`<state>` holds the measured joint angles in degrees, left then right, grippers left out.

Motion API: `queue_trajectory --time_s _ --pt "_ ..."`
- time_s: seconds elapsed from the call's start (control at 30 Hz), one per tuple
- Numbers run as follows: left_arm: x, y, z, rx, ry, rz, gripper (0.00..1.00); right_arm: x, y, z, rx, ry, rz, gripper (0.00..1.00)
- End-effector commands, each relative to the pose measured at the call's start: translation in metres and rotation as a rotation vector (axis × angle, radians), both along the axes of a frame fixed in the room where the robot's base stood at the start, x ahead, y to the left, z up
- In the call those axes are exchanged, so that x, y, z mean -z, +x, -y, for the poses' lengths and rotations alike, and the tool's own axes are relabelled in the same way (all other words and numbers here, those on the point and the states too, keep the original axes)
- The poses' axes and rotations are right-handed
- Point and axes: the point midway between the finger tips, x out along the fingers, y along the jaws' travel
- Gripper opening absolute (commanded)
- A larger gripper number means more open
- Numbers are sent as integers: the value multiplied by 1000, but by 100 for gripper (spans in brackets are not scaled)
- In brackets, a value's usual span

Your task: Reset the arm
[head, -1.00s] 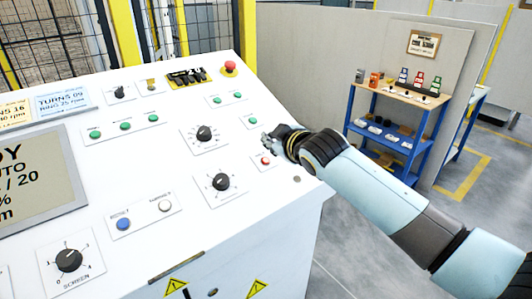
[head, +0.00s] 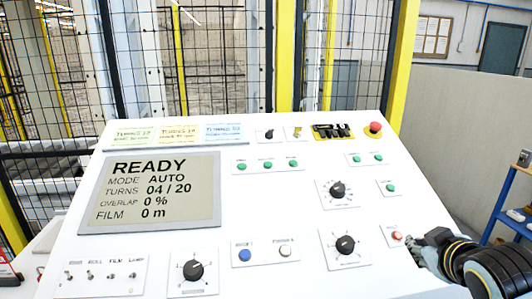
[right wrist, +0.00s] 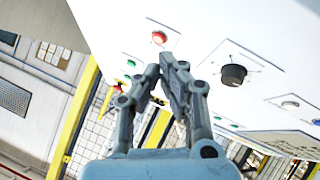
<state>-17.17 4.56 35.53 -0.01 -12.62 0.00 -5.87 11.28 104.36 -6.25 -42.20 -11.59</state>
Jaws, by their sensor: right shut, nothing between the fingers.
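My right gripper (head: 425,242) is at the right edge of the white control panel (head: 120,252), close to a red button (head: 397,235). In the right wrist view my right gripper (right wrist: 167,62) has its fingertips together with nothing between them. The red button (right wrist: 159,37) shows just beyond the fingertips there, apart from them in the picture. Whether the fingers touch the panel cannot be told. My left gripper is in no view.
The panel screen (head: 152,190) reads READY, MODE AUTO, TURNS 04 / 20. Black knobs (head: 345,245), green buttons (head: 389,188) and a red emergency stop (head: 375,128) stand on the panel. A fence (head: 190,70) is behind it. A blue shelf (head: 503,205) stands at right.

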Motion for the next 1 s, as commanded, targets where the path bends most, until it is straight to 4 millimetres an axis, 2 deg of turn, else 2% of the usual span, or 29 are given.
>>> queue_trajectory --time_s 0.03,0.1,0.2,0.4,0.7,1.0 --pt "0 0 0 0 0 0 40 8 -33 -9 23 42 -73 0" --pt "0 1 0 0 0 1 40 14 -74 -20 61 99 -172 0" --pt "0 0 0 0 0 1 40 17 -122 -31 104 155 -283 0" --pt "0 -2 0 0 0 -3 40 12 -194 -47 166 230 -445 0" --pt "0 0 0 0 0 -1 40 -6 -280 -64 238 300 -639 0" --pt "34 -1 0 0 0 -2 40 96 -264 -57 250 298 -662 0"
